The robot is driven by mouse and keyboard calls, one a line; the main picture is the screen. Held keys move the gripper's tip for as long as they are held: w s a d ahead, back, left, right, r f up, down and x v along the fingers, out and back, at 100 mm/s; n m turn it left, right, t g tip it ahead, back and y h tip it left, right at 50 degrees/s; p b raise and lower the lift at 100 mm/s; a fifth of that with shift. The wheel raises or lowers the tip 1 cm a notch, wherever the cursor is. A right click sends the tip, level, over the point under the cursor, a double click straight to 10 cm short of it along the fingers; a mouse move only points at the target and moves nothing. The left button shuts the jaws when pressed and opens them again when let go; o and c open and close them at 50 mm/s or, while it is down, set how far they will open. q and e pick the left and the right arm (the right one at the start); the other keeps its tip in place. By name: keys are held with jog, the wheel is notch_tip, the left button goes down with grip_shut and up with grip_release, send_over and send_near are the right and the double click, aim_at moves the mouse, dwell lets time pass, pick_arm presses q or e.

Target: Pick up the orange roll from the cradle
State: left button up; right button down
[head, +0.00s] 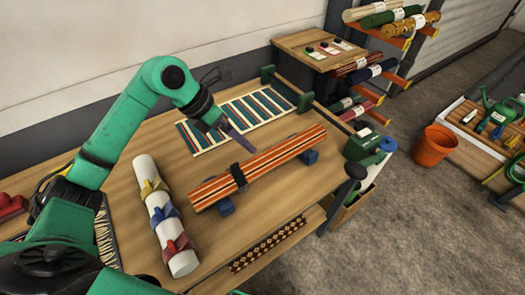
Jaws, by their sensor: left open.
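The orange striped roll (282,154) lies across the wooden bench, resting on the cradle, whose blue blocks (309,157) show under its right end and near its left end. A dark band (239,177) wraps the roll left of its middle. My left gripper (233,137) is open and empty, just behind and above the left half of the roll; I cannot tell whether a finger touches it. My right gripper is not in view.
A white roll (167,217) with yellow, blue and red ties lies on the left of the bench. A striped rug (247,117) lies flat behind the orange roll. A rack of rolls (390,15), a green device (364,146) and an orange bucket (434,146) are to the right.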

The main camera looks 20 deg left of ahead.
aim_at(259, 157)
pick_arm(q)
jog(key=d+f+p, duration=0.1)
jog(key=d+f, duration=0.1)
jog(key=f, duration=0.1)
jog(key=shift+d, duration=0.35)
jog(key=p+x, duration=0.1)
jog(key=x, duration=0.1)
jog(key=p+x, duration=0.1)
jog(key=x, duration=0.1)
jog(key=p+x, duration=0.1)
jog(key=x, duration=0.2)
jog(key=shift+w+a+f, duration=0.15)
jog(key=shift+w+a, duration=0.15)
jog(key=shift+d+f, duration=0.1)
jog(key=shift+f, duration=0.15)
jog(key=shift+c, duration=0.9)
jog(key=c, duration=1.1)
jog(key=shift+w, duration=0.1)
grip_shut()
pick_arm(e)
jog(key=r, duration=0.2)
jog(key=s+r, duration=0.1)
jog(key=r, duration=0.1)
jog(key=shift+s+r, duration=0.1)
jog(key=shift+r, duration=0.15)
